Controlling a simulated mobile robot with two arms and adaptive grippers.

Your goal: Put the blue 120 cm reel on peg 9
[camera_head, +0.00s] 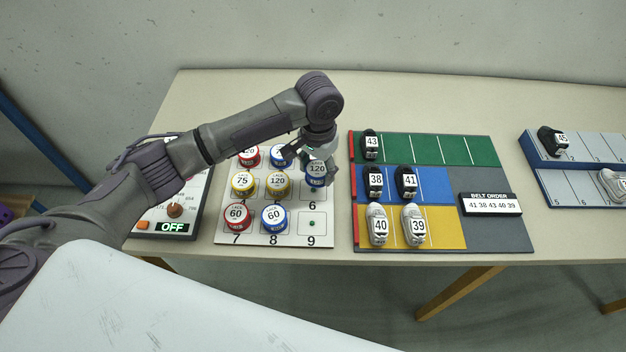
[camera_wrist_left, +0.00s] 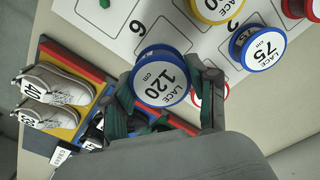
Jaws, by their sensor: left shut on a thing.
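The blue 120 cm reel (camera_head: 316,170) is at the right end of the board's middle row, by the number 6. My left gripper (camera_head: 318,158) is shut on it from above. In the left wrist view the reel (camera_wrist_left: 160,82) sits between the two fingers, its label facing the camera. I cannot tell whether it is clear of the board. Peg 9 (camera_head: 311,223) is a bare green peg at the board's front right corner, just in front of the reel. My right gripper is not in view.
Beside the bare peg stand a blue 60 reel (camera_head: 274,218) and a red 60 reel (camera_head: 236,218). A yellow 120 reel (camera_head: 277,184) is left of my gripper. The shoe rack (camera_head: 480,240) lies right of the board, the control box (camera_head: 189,228) left. My arm hides the back right peg.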

